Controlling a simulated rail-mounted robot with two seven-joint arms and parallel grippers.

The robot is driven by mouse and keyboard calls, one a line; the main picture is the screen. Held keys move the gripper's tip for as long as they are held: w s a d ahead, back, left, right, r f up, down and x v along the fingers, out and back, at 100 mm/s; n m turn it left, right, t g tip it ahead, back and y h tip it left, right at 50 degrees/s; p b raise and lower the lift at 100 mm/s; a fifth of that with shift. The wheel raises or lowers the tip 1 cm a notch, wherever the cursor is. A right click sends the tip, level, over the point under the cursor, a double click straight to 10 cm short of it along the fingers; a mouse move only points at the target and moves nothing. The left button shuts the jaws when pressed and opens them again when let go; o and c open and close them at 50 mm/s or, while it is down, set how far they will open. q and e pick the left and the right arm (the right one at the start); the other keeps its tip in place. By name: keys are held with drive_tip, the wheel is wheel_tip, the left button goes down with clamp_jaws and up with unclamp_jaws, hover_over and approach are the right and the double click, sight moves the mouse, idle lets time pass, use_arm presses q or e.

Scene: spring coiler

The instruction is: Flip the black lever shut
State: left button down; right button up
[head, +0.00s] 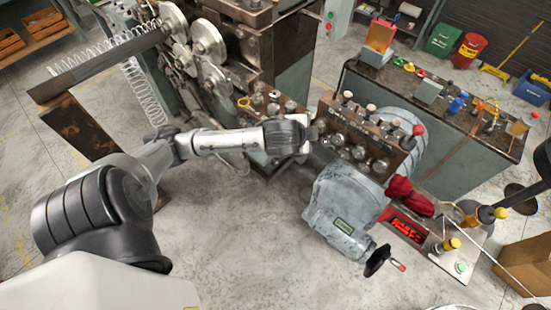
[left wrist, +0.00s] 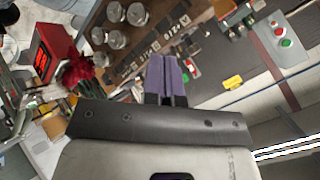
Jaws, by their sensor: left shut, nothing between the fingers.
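My left gripper (head: 311,134) reaches in from the left to the left edge of the brown control panel (head: 345,122) on the grey gearbox. In the left wrist view its two purple fingers (left wrist: 166,78) are together with nothing between them. The fingertips appear close to the panel (left wrist: 150,50) and its labelled dark strip; I cannot tell if they touch. The panel carries several round metal knobs (head: 358,152) and short levers with pale tops along its upper edge, plus one red-topped lever (head: 418,130). I cannot clearly single out the black lever; the gripper may hide it. My right gripper is not in view.
A coiling machine with large rollers (head: 207,40) stands behind my left arm. A red glove-like cloth (head: 407,193) and red display (head: 407,229) lie right of the gearbox. A black handwheel (head: 376,261) sticks out in front. A cluttered bench (head: 440,120) stands behind. The floor at front is clear.

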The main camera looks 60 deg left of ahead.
use_arm(q)
drive_tip(key=a+m+g+b, duration=0.15)
drive_tip(key=a+g, duration=0.35)
drive_tip(key=a, duration=0.9)
drive_tip(key=s+d+f+m+g+h, duration=0.3)
drive_tip(key=s+m+g+h, duration=0.1)
drive_tip(key=h, duration=0.3)
drive_tip(key=shift+s+d+f+m, duration=0.15)
drive_tip(key=shift+f+m, duration=0.1)
drive_tip(key=shift+m, duration=0.6)
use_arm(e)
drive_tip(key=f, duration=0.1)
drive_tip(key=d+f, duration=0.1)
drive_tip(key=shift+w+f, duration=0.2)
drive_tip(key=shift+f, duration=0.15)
use_arm(q)
drive_tip(key=shift+f+g, duration=0.1)
drive_tip(key=shift+g, duration=0.2)
drive_tip(key=p+x, duration=0.1)
drive_tip(key=x, duration=1.1)
drive_tip(key=shift+d+f+p, duration=0.1)
drive_tip(key=shift+p, duration=0.2)
drive_tip(key=shift+x, duration=0.85)
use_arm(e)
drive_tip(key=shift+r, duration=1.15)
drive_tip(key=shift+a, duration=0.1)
